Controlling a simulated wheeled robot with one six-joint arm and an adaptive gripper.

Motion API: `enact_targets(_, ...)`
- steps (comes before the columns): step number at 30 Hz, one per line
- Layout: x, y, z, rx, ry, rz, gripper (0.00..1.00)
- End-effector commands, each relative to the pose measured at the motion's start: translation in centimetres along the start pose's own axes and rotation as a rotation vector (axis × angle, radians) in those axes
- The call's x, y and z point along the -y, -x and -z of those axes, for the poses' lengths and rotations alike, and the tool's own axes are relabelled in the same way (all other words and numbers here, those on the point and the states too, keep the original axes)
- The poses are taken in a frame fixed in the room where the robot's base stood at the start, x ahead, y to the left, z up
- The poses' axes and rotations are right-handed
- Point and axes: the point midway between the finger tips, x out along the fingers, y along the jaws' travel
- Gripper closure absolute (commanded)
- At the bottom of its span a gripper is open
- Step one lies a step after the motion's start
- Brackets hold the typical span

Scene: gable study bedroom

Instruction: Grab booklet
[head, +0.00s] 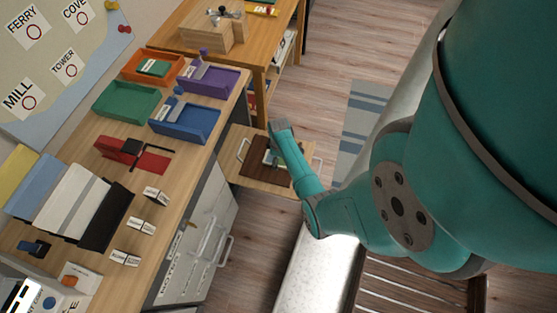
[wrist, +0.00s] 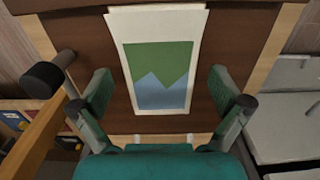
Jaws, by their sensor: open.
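The booklet (wrist: 158,60) is a cream sheet or cover with a green and blue mountain picture. In the wrist view it lies on a dark brown surface (wrist: 45,40). My gripper (wrist: 163,88) is open, with one finger on each side of the booklet's lower part and a gap at both sides. The fingers hold nothing. In the head view the brown surface (head: 256,168) lies on a light wooden tray or stool (head: 240,150); the booklet there is small and partly hidden by my arm.
Beside it stands a desk with a grey drawer unit (head: 195,240), a green tray (head: 125,103), a blue tray (head: 190,122) and a purple tray (head: 210,80). A wooden table (head: 262,30) is behind. In the wrist view a dark-knobbed handle (wrist: 45,78) is close to the left finger.

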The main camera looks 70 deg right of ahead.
Motion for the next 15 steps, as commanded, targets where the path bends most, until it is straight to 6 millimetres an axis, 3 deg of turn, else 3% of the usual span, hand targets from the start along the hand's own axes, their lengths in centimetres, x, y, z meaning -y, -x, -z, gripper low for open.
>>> enact_targets(2, -0.01, 0.03, 0.01, 0.000, 0.000, 0.000, 0.00)
enact_targets(3, -0.01, 0.03, 0.01, 0.000, 0.000, 0.000, 0.05)
enact_targets(10, -0.01, 0.04, 0.01, 0.000, 0.000, 0.000, 0.62)
enact_targets(15, -0.01, 0.05, 0.01, 0.000, 0.000, 0.000, 0.62)
